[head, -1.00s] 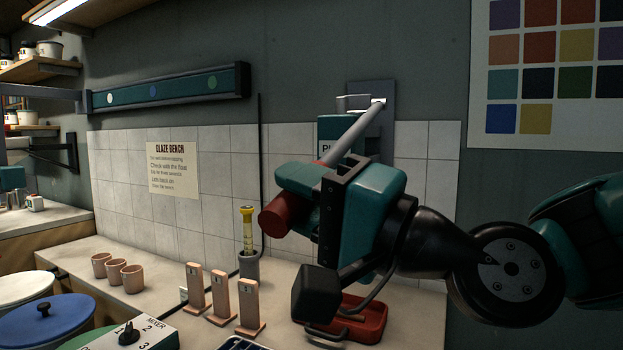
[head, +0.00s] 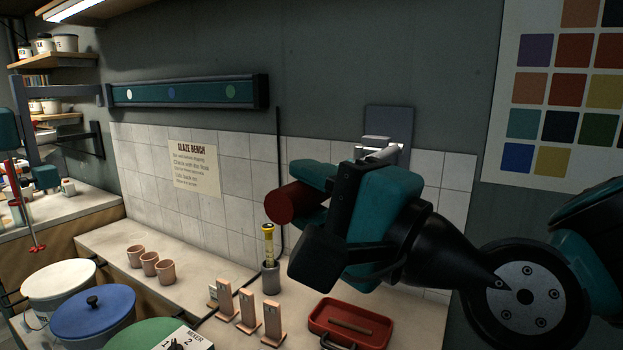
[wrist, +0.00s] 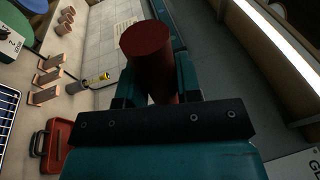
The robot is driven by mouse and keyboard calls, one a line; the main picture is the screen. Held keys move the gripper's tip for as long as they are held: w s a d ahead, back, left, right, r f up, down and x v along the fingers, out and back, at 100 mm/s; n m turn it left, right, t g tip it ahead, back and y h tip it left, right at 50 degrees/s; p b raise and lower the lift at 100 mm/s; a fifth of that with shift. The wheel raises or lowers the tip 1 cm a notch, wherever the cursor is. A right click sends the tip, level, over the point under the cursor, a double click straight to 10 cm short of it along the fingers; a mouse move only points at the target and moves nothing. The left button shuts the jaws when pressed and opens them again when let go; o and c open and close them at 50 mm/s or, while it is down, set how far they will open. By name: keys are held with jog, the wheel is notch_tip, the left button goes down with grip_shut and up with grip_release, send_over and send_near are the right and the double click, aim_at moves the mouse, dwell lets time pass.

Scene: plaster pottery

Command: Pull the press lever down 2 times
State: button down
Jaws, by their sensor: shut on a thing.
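The press lever is a pale bar (head: 379,155) on a grey wall plate (head: 389,121), with a dark red cylindrical grip (head: 297,203) at its near end. The bar points towards me and is largely hidden behind my gripper. My gripper (head: 312,186) is shut around the red grip, whose round end sticks out past the teal fingers. In the wrist view the red grip (wrist: 147,42) stands between the two fingers (wrist: 153,88). The rest of the press is hidden behind my gripper.
A red tray (head: 350,322) with a bar in it lies on the bench below my gripper. Several upright tile stands (head: 247,311) and a grey holder with a yellow tool (head: 269,262) stand left of it. Cups (head: 150,263) and lidded buckets (head: 93,313) are farther left.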

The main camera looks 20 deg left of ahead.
jog(key=shift+r, duration=0.5)
jog(key=c, duration=0.8)
grip_release()
jog(key=shift+f, duration=0.1)
jog(key=shift+f, duration=0.1)
jog(key=shift+d, duration=0.1)
jog(key=shift+d+f, duration=0.2)
jog(key=shift+d, duration=0.05)
jog(key=b+v, duration=0.8)
jog(key=v, duration=0.8)
jog(key=shift+s+d+b, duration=0.15)
jog(key=shift+d+b, duration=0.2)
jog(key=shift+r, duration=0.1)
